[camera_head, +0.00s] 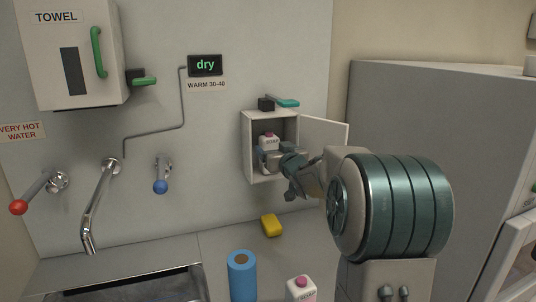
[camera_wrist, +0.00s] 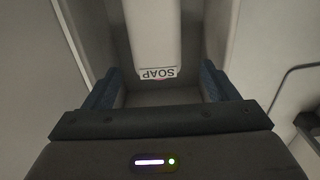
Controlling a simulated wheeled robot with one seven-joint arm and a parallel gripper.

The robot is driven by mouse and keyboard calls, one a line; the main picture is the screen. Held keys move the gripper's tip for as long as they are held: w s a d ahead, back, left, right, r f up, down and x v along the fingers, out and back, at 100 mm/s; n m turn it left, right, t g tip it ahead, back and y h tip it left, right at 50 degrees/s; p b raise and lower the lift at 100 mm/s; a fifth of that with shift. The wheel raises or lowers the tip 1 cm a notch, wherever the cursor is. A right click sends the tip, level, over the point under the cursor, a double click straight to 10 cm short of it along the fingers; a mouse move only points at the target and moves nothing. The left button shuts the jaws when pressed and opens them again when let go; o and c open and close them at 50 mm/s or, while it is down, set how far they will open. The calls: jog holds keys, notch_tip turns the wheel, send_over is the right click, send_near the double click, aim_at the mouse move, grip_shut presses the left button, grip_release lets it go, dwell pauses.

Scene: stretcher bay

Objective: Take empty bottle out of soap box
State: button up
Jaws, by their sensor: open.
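The soap box (camera_head: 249,150) is a white wall box with its door (camera_head: 325,136) swung open to the right. A white bottle (camera_head: 268,141) with a pinkish-red cap and a SOAP label stands inside. It also shows in the wrist view (camera_wrist: 154,35), its label upside down. My gripper (camera_head: 272,158) reaches into the box from the right, at the bottle's lower part. In the wrist view its blue fingers are open on either side of the bottle, with a visible gap at each side. How full the bottle is cannot be seen.
A second white bottle (camera_head: 301,289) with a pink cap, a blue cylinder (camera_head: 242,277) and a yellow sponge-like block (camera_head: 271,225) are on the counter (camera_head: 220,240). A teal lever (camera_head: 287,102) sits above the box. Faucet, sink and towel box (camera_head: 105,75) are left.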

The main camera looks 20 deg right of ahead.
aim_at(272, 145)
jog(key=shift+w+d+f+p, duration=0.1)
jog(key=shift+w+p, duration=0.35)
jog(key=shift+w, duration=1.25)
jog(key=shift+w+d+p, duration=0.1)
jog(key=shift+w+p, duration=0.3)
jog(key=shift+w, duration=1.3)
jog(key=shift+c, duration=0.3)
jog(key=c, duration=1.2)
